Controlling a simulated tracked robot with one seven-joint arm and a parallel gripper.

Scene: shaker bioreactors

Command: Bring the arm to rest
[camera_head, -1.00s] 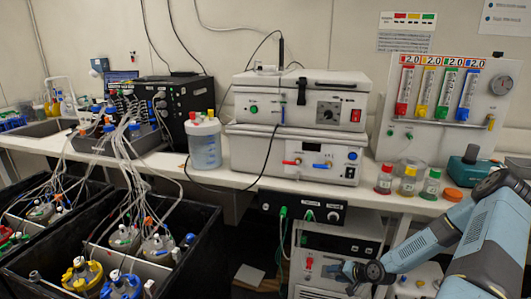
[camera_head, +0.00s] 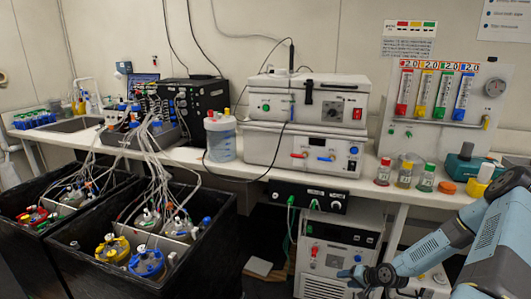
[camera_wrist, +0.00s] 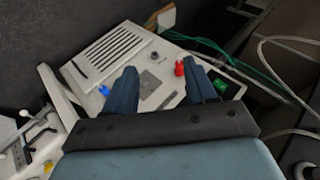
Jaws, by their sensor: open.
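My arm (camera_head: 433,250) shows in the head view at the lower right, in front of the bench. My gripper (camera_head: 352,274) is low, in front of the white unit under the bench. In the wrist view my gripper (camera_wrist: 162,92) has its two blue fingers well apart, with nothing between them. Behind the fingers lies the white unit (camera_wrist: 115,45), with a vent grille, a blue knob (camera_wrist: 104,90) and a red knob (camera_wrist: 179,68). I cannot tell how far the fingertips are from it.
The bench (camera_head: 235,175) carries stacked white instruments (camera_head: 305,120) and several small bottles (camera_head: 404,174). Black bins (camera_head: 215,225) with bioreactor vessels stand at the left. Green cables (camera_wrist: 215,60) and white tubing (camera_wrist: 275,70) run near the gripper. Dark floor shows between bins and unit.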

